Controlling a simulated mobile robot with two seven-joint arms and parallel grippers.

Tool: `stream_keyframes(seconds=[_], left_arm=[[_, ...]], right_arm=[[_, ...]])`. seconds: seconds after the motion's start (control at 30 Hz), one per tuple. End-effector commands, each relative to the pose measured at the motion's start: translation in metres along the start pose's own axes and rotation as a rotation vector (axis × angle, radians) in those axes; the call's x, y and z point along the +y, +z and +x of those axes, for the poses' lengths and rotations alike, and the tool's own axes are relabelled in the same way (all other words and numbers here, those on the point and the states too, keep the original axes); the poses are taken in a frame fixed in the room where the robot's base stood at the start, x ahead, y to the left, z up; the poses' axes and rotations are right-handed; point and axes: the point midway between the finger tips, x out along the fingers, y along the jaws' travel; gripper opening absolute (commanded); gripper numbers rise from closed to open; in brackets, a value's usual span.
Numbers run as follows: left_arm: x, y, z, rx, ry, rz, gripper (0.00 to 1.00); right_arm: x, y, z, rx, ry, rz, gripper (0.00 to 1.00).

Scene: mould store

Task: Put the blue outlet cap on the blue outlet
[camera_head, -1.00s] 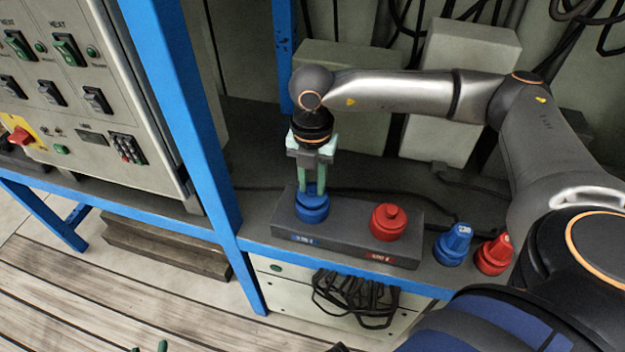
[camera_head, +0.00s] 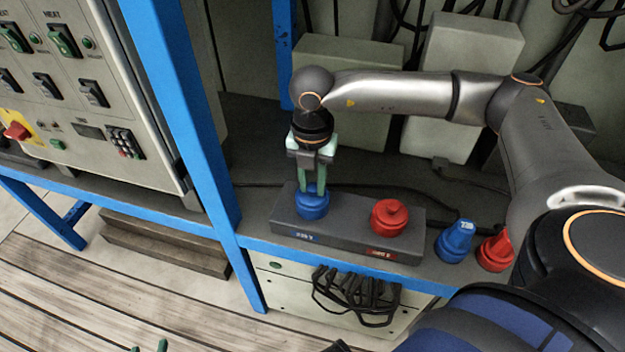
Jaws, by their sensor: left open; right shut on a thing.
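My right gripper (camera_head: 313,190) points straight down and is shut on the blue outlet cap (camera_head: 312,207) by its top. The cap is at the left end of the dark block (camera_head: 350,230), behind the blue label. The blue outlet is hidden under the cap, so I cannot tell whether the cap is fully down on it. My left gripper (camera_head: 149,348) shows only its green fingertips at the bottom edge, open and apart from everything.
A red cap (camera_head: 390,216) sits at the block's right end. A blue fitting (camera_head: 455,241) and a red fitting (camera_head: 495,251) stand right of the block, beside my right arm. A blue post (camera_head: 190,120) and a control panel (camera_head: 80,90) are left. Coiled black cable (camera_head: 355,296) hangs below.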

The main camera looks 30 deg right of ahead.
Motion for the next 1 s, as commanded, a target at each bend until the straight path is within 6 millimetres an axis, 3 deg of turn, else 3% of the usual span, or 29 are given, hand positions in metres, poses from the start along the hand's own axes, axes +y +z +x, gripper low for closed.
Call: stream_keyframes(seconds=[0.37, 0.4, 0.67, 0.87, 1.0], left_arm=[[0.0, 0.0008, 0.0004, 0.0, 0.0, 0.0, 0.5], [0.0, 0.0008, 0.0004, 0.0, 0.0, 0.0, 0.5], [0.0, 0.0008, 0.0004, 0.0, 0.0, 0.0, 0.5], [0.0, 0.0008, 0.0004, 0.0, 0.0, 0.0, 0.5], [0.0, 0.0009, 0.0004, 0.0, 0.0, 0.0, 0.5]], right_arm=[[0.0002, 0.0001, 0.0009, 0.0, 0.001, 0.0, 0.0], [0.0002, 0.0, 0.0009, 0.0, 0.001, 0.0, 0.32], [0.0002, 0.0, 0.0009, 0.0, 0.001, 0.0, 0.62], [0.0002, 0.0001, 0.0009, 0.0, 0.001, 0.0, 0.64], [0.0002, 0.0001, 0.001, 0.0, 0.001, 0.0, 0.8]])
